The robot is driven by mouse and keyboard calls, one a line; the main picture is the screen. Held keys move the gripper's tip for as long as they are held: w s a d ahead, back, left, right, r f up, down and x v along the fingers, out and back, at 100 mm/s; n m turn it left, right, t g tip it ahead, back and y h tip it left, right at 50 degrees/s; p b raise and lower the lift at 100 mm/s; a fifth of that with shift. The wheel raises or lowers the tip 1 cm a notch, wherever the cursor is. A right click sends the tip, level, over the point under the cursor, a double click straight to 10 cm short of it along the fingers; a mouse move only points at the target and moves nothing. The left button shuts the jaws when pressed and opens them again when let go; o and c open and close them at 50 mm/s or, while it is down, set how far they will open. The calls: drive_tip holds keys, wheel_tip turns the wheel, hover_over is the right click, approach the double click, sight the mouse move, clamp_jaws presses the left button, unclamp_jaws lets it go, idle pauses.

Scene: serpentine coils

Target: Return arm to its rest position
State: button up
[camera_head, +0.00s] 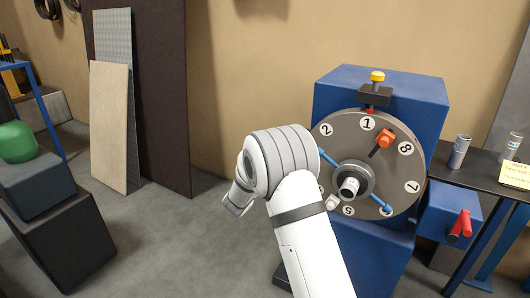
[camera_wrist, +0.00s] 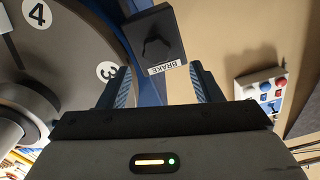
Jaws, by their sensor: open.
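My white arm (camera_head: 300,215) rises from the bottom of the head view and bends left in front of the numbered grey disc (camera_head: 340,130). My gripper (camera_wrist: 160,72) shows in the wrist view with its two blue-striped fingers apart and nothing held between them. In the head view its fingers are hidden behind my wrist. A black box labelled BRAKE (camera_wrist: 155,35) is just beyond the fingertips in the wrist view. I cannot tell how near it is. The disc's edge with 3 and 4 (camera_wrist: 60,50) is at left in that view.
The disc is mounted on a blue machine (camera_head: 395,90) with a yellow knob (camera_head: 377,76) on top. A dark table (camera_head: 470,170) with metal cylinders stands at right. Dark blocks (camera_head: 75,240) stand at left and boards (camera_head: 110,125) lean on the wall. Grey floor left of my arm is clear.

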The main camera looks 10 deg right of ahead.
drive_tip(key=s+a+r+n+g+y+p, duration=0.1)
drive_tip(key=s+r+n+y+p, duration=0.2)
drive_tip(key=s+r+y, duration=0.3)
drive_tip(key=s+a+r+n+g+y+p, duration=0.1)
drive_tip(key=s+a+r+n+y+p, duration=0.2)
drive_tip(key=r, duration=0.5)
drive_tip(key=s+d+r+n+g+p, duration=0.1)
drive_tip(key=s+d+g+p, duration=0.1)
drive_tip(key=s, duration=0.9)
drive_tip(key=s+d+r+n+g+p, duration=0.1)
drive_tip(key=s+d+g+p, duration=0.1)
drive_tip(key=s, duration=1)
drive_tip(key=s+d+r+n+g+y+p, duration=0.1)
drive_tip(key=s+d+g, duration=0.3)
drive_tip(key=s, duration=0.7)
drive_tip(key=shift+s+r+n+g+p, duration=0.3)
drive_tip(key=shift+s+n+g+p, duration=0.1)
drive_tip(key=shift+g+p, duration=0.5)
